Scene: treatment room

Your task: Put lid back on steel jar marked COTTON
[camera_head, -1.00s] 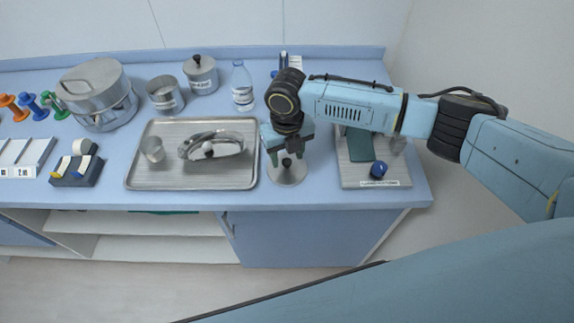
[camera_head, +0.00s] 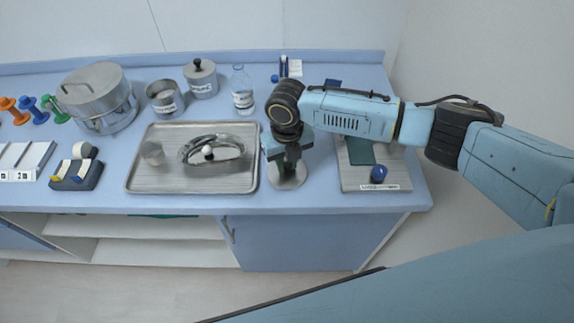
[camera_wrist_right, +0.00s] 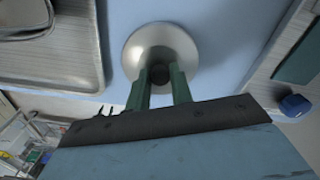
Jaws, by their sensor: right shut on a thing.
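The steel lid (camera_head: 289,179) is a round shiny disc with a dark knob, at the counter's front, between the steel tray and the board. It also shows in the right wrist view (camera_wrist_right: 145,45). My right gripper (camera_head: 288,163) points down over it and is shut on its knob, with a green finger on each side in the wrist view (camera_wrist_right: 160,82). I cannot tell whether the lid touches the counter. The open steel jar (camera_head: 166,99) stands lidless behind the tray; its label is too small to read surely. My left gripper is not in view.
A lidded steel jar (camera_head: 201,79) and a water bottle (camera_head: 242,91) stand right of the open jar. A large pot (camera_head: 98,98) stands left. A board (camera_head: 350,180) lies right.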

